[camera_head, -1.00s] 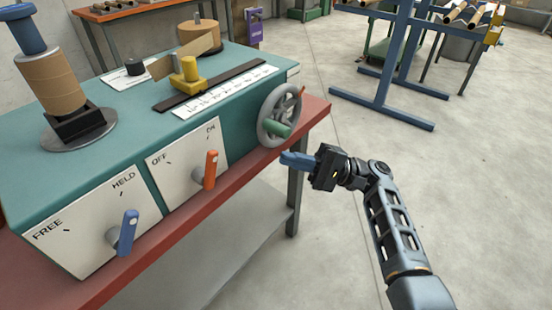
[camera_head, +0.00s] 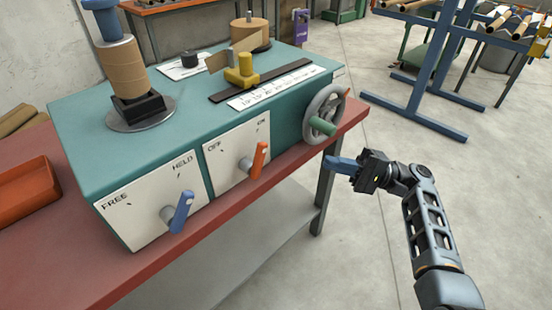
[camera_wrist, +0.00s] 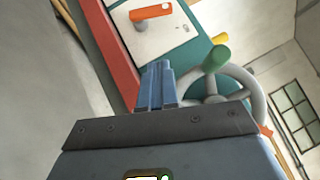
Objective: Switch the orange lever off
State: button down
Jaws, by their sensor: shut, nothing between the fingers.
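The orange lever (camera_head: 258,160) stands on a white panel (camera_head: 228,165) marked OFF at the left and ON at the right. The lever leans up toward the ON side. In the wrist view the orange lever (camera_wrist: 150,12) shows at the top, beyond my fingertips. My gripper (camera_head: 332,163) is shut and empty. It is to the right of the orange lever and apart from it, below the handwheel. In the wrist view its blue fingers (camera_wrist: 157,72) lie together.
A grey handwheel (camera_head: 322,113) with a green knob (camera_head: 321,126) is close to my gripper. A blue lever (camera_head: 181,212) sits on the FREE/HELD panel at left. The red bench (camera_head: 95,270) carries the teal machine and an orange tray (camera_head: 28,190). Open floor lies at right.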

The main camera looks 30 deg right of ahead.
jog(key=shift+a, duration=0.1)
jog(key=p, duration=0.4)
send_near(259, 161)
jog(key=shift+w+a+r, duration=0.25)
jog(key=shift+w+a, duration=0.65)
jog(key=shift+w, duration=0.25)
jog(key=shift+w+a+r, duration=0.25)
jog(key=shift+w+a, duration=0.65)
jog(key=shift+w, duration=0.3)
